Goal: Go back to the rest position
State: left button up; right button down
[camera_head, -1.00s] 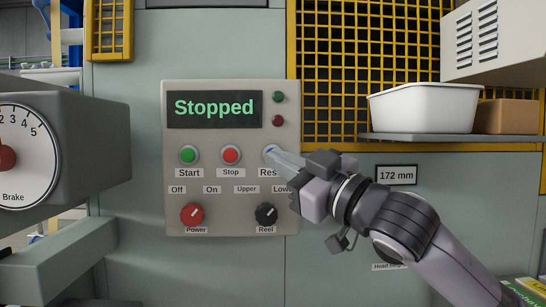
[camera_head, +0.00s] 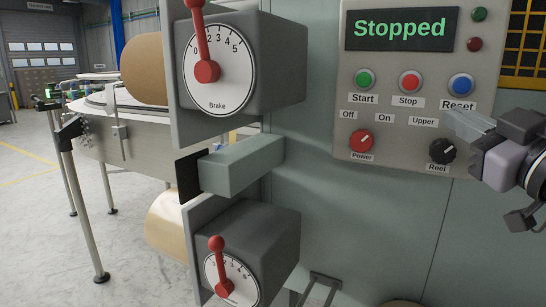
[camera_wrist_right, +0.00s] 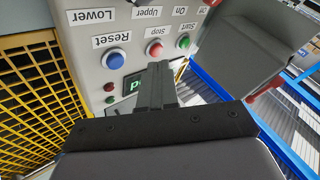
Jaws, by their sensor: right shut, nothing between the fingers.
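My right gripper (camera_head: 455,120) is shut and empty at the right of the head view. Its pale fingertips are in front of the control panel (camera_head: 346,130), just below the blue Reset button (camera_head: 460,85) and partly over the panel's lower right. A gap to the panel cannot be judged there. In the right wrist view the dark closed fingers (camera_wrist_right: 156,88) point toward the panel, with the Reset button (camera_wrist_right: 113,59) to their left, upside down. The display (camera_head: 400,29) reads "Stopped". My left gripper is not in view.
Two grey boxes with red levers and dials, the Brake box (camera_head: 270,62) and a lower one (camera_head: 265,245), stick out left of the panel. A grey beam (camera_head: 240,165) juts out between them. A yellow mesh guard (camera_head: 522,45) is at the upper right. Open floor lies far left.

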jog(key=s+a+f+m+g+h, duration=0.15)
jog(key=f+g, duration=0.25)
jog(key=f, duration=1.1)
jog(key=s+a+f+m+g+h, duration=0.1)
jog(key=a+f+m+g, duration=0.15)
jog(key=f, duration=1.25)
jog(key=s+a+f+m+g+h, duration=0.15)
jog(key=s+f+g, duration=0.85)
jog(key=s+f, duration=1)
jog(key=w+a+t+p, duration=0.1)
jog(key=t+p, duration=0.1)
jog(key=w+a+t+y+p, duration=0.1)
jog(key=w+t+p, duration=0.1)
jog(key=p, duration=0.1)
jog(key=w+a+t+y+p, duration=0.1)
jog(key=w+t+p, duration=0.1)
jog(key=t+p, duration=0.1)
jog(key=shift+a+r+n, duration=0.1)
jog(key=shift+r+n, duration=0.05)
jog(key=shift+n, duration=0.2)
